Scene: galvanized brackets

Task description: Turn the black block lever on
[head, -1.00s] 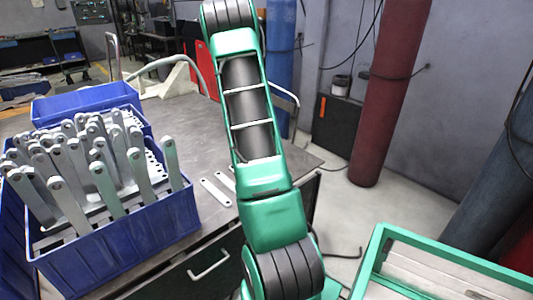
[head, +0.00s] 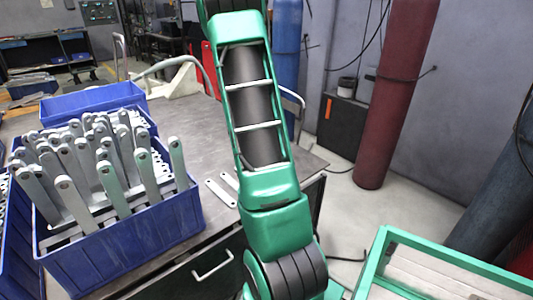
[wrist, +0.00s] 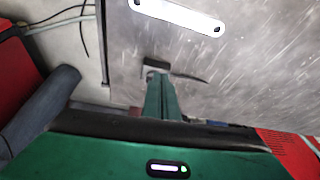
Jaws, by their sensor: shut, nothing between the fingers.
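I cannot make out a black block lever with certainty in either view. In the wrist view my gripper (wrist: 158,74) shows as a narrow green pair of fingers, shut and empty, over the grey metal table top (wrist: 240,70). A small dark block shape lies at the fingertips with a thin dark streak to its right; I cannot tell whether it is part of the fingers, a shadow or a separate thing. In the head view my green arm rises through the middle and out of the top, so my gripper is out of that picture.
A blue bin (head: 130,245) full of upright galvanized brackets (head: 110,180) stands on the table (head: 190,115) at left, with another blue bin (head: 85,105) behind. Flat brackets (head: 220,192) lie near the table edge; one (wrist: 180,14) shows in the wrist view. A dark red cylinder (head: 392,100) stands right.

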